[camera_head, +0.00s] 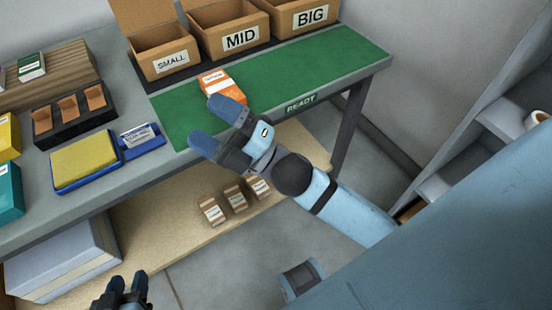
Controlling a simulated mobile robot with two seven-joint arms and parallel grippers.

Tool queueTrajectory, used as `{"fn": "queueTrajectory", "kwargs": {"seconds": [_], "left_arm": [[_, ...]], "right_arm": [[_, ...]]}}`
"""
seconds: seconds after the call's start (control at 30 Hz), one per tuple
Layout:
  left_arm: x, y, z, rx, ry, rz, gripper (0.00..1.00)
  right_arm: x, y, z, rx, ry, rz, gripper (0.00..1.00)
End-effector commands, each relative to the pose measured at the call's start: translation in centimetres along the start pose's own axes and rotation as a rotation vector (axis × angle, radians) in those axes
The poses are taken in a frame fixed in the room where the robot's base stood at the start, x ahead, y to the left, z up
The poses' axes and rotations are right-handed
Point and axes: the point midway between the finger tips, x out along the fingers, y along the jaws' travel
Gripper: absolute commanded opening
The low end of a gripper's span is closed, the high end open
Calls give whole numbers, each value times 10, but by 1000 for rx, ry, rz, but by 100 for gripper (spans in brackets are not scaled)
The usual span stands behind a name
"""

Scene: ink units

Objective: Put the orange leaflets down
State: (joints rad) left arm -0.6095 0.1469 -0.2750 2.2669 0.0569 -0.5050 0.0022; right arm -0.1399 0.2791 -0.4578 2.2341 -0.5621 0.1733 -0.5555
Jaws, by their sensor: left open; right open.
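The orange leaflets (217,84), a small orange pack with a white label, lie on the green mat (330,55) marked READY, in front of the MID box. My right gripper (207,124) is open over the front of the mat, its upper finger close to the pack's near edge. I cannot tell whether that finger touches the pack. Nothing shows between its fingers. My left gripper (128,283) is low at the bottom left, in front of the table, open, with nothing visible in it.
Open cardboard boxes marked SMALL (172,64), MID (240,40) and BIG (311,16) stand behind the mat. Left of it are a blue tray with a yellow pad (86,158) and a black holder (75,121). Small brown packs (235,197) sit on the lower shelf.

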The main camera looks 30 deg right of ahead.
Motion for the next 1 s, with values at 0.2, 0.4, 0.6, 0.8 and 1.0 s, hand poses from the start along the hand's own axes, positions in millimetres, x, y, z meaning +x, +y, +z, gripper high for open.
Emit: {"fn": "queueTrajectory", "kwargs": {"seconds": [0.2, 0.4, 0.6, 0.8, 1.0], "left_arm": [[0, 0, 0, 0, 0, 0, 43], [0, 0, 0, 0, 1, 0, 43], [0, 0, 0, -1, 1, 0, 43], [0, 0, -2, 0, 3, -1, 43], [-13, 1, -27, 5, -12, -9, 43]], "right_arm": [[-113, -84, 42, 810, -626, -203, 89], [-194, -130, 30, 1244, -995, -271, 89], [-211, -138, 23, 1340, -1077, -281, 89], [-210, -137, 23, 1335, -1073, -281, 89], [-197, -112, 20, 1325, -1086, -287, 89]]}}
